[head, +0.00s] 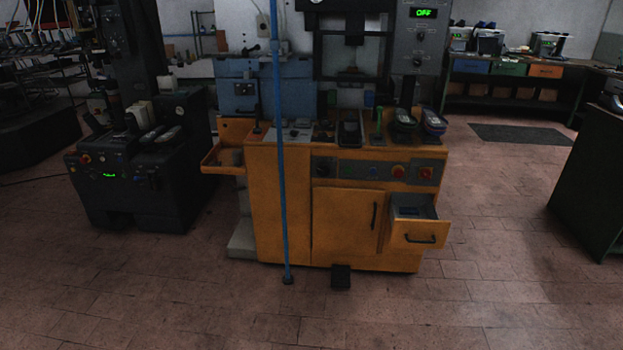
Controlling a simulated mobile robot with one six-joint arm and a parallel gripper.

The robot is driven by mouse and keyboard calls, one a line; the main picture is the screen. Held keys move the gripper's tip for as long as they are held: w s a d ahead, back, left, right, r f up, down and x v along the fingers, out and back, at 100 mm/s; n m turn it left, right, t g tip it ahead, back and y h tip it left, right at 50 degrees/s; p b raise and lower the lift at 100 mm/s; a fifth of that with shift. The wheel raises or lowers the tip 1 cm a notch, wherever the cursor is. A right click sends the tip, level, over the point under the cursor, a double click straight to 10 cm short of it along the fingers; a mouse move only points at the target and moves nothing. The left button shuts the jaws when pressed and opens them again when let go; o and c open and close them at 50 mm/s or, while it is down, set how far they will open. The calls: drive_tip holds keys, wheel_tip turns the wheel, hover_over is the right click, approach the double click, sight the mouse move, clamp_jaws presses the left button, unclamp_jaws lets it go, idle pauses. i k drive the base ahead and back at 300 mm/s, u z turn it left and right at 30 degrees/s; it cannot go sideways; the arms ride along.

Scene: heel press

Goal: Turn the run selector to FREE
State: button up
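The orange heel press (276,200) stands in the middle of the head view, some way off. A grey panel strip (348,168) on its front carries a dark round control (321,169) at the left, a blue button (373,172), an orange-red button (398,171) and a red control (425,173). A grey control box (405,45) at the upper right has a green display (423,13) reading OFF and small knobs below it. I cannot tell which control is the run selector; labels and pointer positions are too small to read. My gripper is not in view.
A blue upright pole (281,190) stands before the press. A drawer (417,234) sticks out at lower right, and a tray (224,157) at left. A black pedal (341,277) is on the floor. A dark machine (140,165) stands left. Foreground floor is clear.

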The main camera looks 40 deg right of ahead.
sight(323, 170)
drive_tip(key=i, duration=1.1)
drive_tip(key=u, duration=0.05)
